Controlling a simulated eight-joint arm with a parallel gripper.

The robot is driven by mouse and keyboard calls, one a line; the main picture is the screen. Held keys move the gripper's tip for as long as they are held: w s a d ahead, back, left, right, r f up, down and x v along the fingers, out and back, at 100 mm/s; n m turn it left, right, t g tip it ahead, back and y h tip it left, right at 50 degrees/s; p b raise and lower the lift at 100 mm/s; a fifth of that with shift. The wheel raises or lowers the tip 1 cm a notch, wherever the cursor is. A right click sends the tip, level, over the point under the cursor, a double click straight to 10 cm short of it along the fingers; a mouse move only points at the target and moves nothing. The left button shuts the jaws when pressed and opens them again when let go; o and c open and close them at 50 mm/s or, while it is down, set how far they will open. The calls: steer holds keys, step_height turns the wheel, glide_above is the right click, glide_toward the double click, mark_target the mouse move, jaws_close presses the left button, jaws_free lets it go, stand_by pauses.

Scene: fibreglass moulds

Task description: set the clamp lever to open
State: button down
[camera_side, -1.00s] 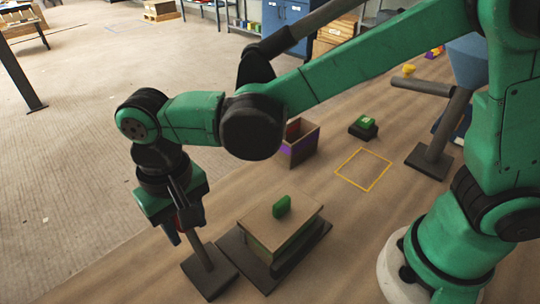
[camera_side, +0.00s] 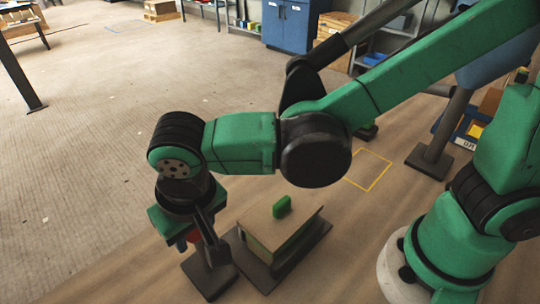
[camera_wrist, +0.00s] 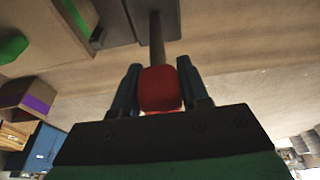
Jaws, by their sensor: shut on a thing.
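The clamp lever is a dark stem with a red knob (camera_wrist: 159,90), rising from a dark square base (camera_side: 209,280). In the side view it stands at the lower left, beside the mould. My gripper (camera_wrist: 159,84) is shut on the red knob, with one blue finger on each side of it. In the side view my gripper (camera_side: 196,238) is just above the base and hides most of the stem and knob. The lever's exact tilt is hard to tell.
A box-like mould with a tan top (camera_side: 263,222) and a green handle (camera_side: 282,207) sits on a dark plate right of the lever. A yellow outlined square (camera_side: 377,180) lies bare on the table. A purple-sided box (camera_wrist: 30,100) shows at left in the wrist view.

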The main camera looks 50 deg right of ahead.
steer(key=shift+s+t, duration=0.8)
steer(key=shift+t, duration=0.1)
steer(key=shift+s+f, duration=0.15)
steer(key=shift+s, duration=0.7)
steer(key=shift+s+f, duration=0.35)
steer(key=shift+s, duration=0.55)
steer(key=shift+c, duration=2.2)
jaws_free()
steer(key=shift+v, duration=2.8)
